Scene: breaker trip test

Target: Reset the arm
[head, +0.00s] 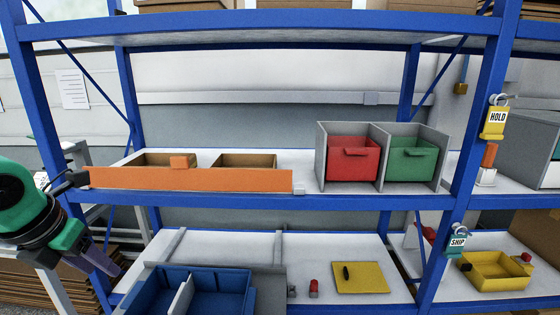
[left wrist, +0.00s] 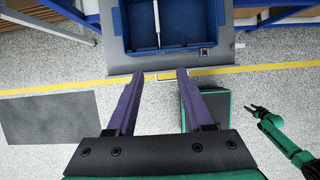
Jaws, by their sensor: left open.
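My left gripper (head: 100,258) is at the left edge of the head view, in front of the blue rack's left post, with its purple fingers pointing down and to the right. In the left wrist view its two purple fingers (left wrist: 158,80) are wide apart with nothing between them. Beyond their tips is the grey edge below a blue divided bin (left wrist: 128,22). A green and black arm, which looks like my right one, ends in a small dark gripper (left wrist: 254,110) at the right of the wrist view; its finger opening is too small to tell.
An orange bar (head: 190,179) runs along the middle shelf's front. Red (head: 352,163) and green (head: 412,165) drawers stand right of it. The blue bin (head: 205,283) and a yellow plate (head: 360,278) are on the lower shelf. HOLD (head: 495,122) and SHIP (head: 457,242) tags hang at the right post.

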